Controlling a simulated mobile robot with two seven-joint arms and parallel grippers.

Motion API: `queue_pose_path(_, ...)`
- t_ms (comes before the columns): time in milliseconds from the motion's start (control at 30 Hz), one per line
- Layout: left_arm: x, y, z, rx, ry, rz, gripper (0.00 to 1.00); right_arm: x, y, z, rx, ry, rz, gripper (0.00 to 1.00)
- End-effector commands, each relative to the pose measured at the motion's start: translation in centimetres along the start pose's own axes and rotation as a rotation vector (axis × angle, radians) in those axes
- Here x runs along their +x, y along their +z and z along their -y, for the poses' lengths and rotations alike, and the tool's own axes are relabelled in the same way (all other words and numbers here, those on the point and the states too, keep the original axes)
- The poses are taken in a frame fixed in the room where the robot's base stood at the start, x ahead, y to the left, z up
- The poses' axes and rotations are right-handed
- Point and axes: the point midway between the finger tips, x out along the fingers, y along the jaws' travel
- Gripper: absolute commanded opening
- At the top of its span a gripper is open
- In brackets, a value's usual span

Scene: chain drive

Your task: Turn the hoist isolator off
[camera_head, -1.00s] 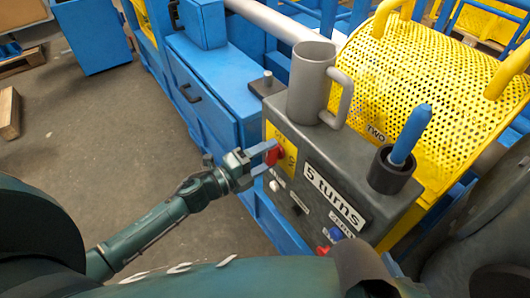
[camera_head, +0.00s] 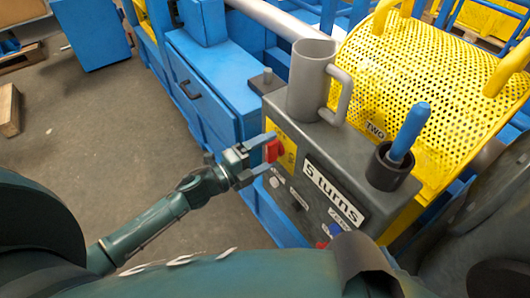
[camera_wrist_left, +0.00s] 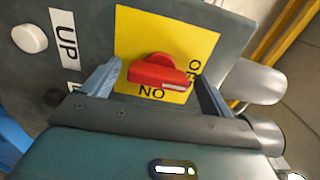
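The hoist isolator is a red handle (camera_head: 272,150) on a yellow plate (camera_head: 288,152) at the left end of the grey control box. In the left wrist view the red handle (camera_wrist_left: 157,72) lies roughly crosswise, slightly tilted, with a white mark toward its right end. The yellow plate (camera_wrist_left: 150,35) carries an upside-down "ON" below the handle and a partly hidden label to the right. My left gripper (camera_head: 263,157) is open, also in the left wrist view (camera_wrist_left: 155,88), its fingers on either side of the handle with visible gaps. My right gripper is not in view.
The grey control box (camera_head: 375,205) has a "5 turns" label (camera_head: 333,193), a white button (camera_head: 275,182) and a blue button. A grey mug (camera_head: 309,82) and a black cup with a blue handle (camera_head: 404,140) stand on top. A yellow perforated guard (camera_head: 425,75) is behind.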

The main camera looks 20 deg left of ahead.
Motion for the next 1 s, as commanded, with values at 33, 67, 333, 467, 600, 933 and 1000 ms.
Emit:
queue_pose_path(33, 0.0, 0.0, 0.0, 0.0, 0.001, 0.0, 0.87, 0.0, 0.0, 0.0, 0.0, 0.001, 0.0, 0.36)
queue_pose_path(67, 0.0, 0.0, 0.0, 0.001, 0.001, 0.0, 0.87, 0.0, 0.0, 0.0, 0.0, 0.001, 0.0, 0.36)
queue_pose_path(333, -0.7, -0.1, -0.2, 0.001, 0.004, 0.0, 0.87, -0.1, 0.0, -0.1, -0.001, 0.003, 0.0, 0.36)
queue_pose_path(467, -2.6, -0.1, -0.2, 0.001, 0.005, -0.001, 0.87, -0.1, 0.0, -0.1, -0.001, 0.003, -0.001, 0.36)
queue_pose_path(600, -5.7, -0.1, -0.2, 0.0, 0.006, -0.001, 0.87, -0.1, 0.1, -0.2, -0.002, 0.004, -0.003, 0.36)
queue_pose_path(933, -11.8, -0.1, -0.1, 0.0, 0.003, 0.0, 0.87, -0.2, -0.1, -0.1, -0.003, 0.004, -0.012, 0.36)
queue_pose_path(1000, -12.5, 0.0, -0.1, -0.001, 0.002, 0.0, 0.87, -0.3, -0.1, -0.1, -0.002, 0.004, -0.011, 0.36)
